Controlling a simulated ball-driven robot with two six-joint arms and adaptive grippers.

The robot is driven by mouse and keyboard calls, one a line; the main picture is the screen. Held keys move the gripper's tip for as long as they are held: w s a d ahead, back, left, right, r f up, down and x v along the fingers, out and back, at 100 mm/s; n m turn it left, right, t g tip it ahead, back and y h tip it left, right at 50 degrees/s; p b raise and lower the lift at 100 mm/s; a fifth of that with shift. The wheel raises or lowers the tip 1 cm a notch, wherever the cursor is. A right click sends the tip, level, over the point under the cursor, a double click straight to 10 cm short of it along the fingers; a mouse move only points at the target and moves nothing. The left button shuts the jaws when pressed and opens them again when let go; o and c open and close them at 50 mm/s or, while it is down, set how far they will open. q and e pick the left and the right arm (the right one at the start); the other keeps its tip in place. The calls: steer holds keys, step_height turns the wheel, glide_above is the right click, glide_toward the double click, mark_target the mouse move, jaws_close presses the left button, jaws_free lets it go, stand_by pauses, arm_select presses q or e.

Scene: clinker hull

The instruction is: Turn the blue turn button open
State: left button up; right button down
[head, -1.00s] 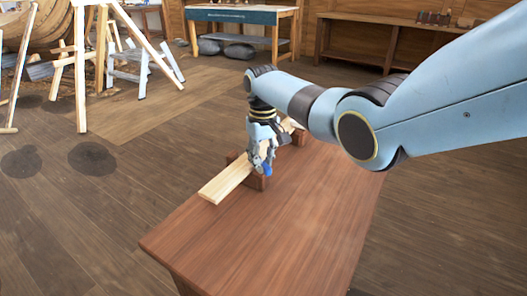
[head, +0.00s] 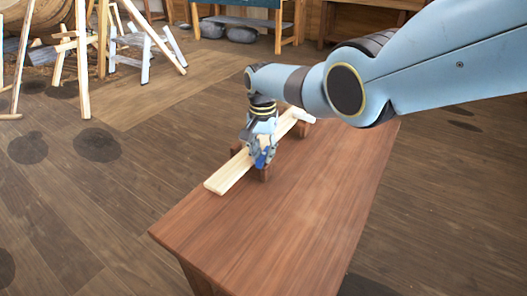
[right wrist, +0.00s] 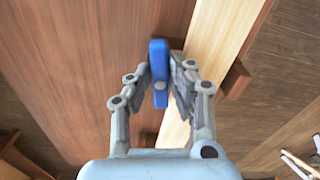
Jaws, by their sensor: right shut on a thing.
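The blue turn button (right wrist: 159,62) is a long, rounded bar beside the pale plank in the right wrist view, its length running up and down the picture. It also shows small and partly hidden below my gripper in the head view (head: 261,160). My right gripper (right wrist: 164,88) has its two fingers on either side of the button and is shut on it. In the head view my right gripper (head: 258,149) reaches down beside the plank. My left gripper is in neither view.
The pale plank (head: 223,181) lies over dark wooden blocks (right wrist: 236,80) on a brown bench (head: 265,222). The near part of the bench is clear. Trestles and a round wooden hull stand at the back left.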

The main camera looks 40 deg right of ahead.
mark_target(262, 155)
steer(key=shift+w+r+m, duration=0.1)
steer(key=shift+w+m, duration=0.05)
steer(key=shift+m, duration=0.95)
steer(key=c, duration=1.2)
jaws_free()
steer(key=shift+c, duration=0.2)
step_height(262, 155, up, 12)
